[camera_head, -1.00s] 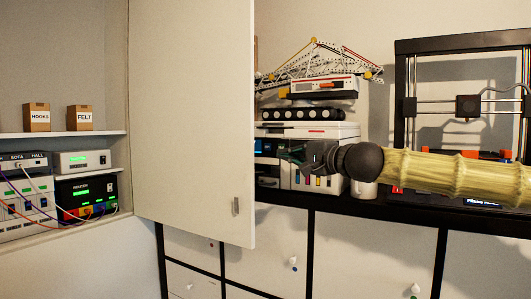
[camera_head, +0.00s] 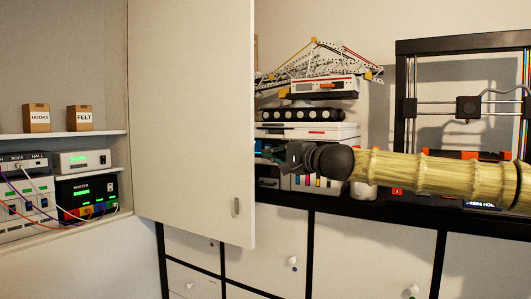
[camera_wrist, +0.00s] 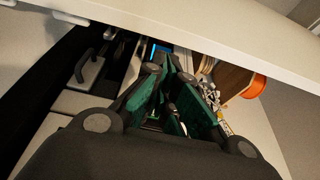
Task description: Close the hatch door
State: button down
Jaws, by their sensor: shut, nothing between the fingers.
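The hatch door (camera_head: 190,110) is a tall white panel in the head view. It stands swung open to the right of the wall recess, with a small metal handle (camera_head: 236,207) near its lower right corner. My gripper (camera_head: 264,150) is shut and empty, just right of the door's free edge. Its fingertips are close to that edge; I cannot tell whether they touch it or pass behind it. In the wrist view my gripper's dark and green fingers (camera_wrist: 168,68) point toward a long pale panel (camera_wrist: 215,35) crossing the top, which looks like the door.
Left of the door, the recess holds shelves with a HOOKS box (camera_head: 37,118), a FELT box (camera_head: 80,119) and a cabled router (camera_head: 87,192). A printer (camera_head: 320,130) with a model crane (camera_head: 318,65) and a framed machine (camera_head: 465,100) stand on the cabinet (camera_head: 340,240) at right.

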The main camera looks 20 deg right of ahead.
jog(key=shift+p+x, duration=0.4)
jog(key=shift+x, duration=1.3)
jog(key=shift+a, duration=0.1)
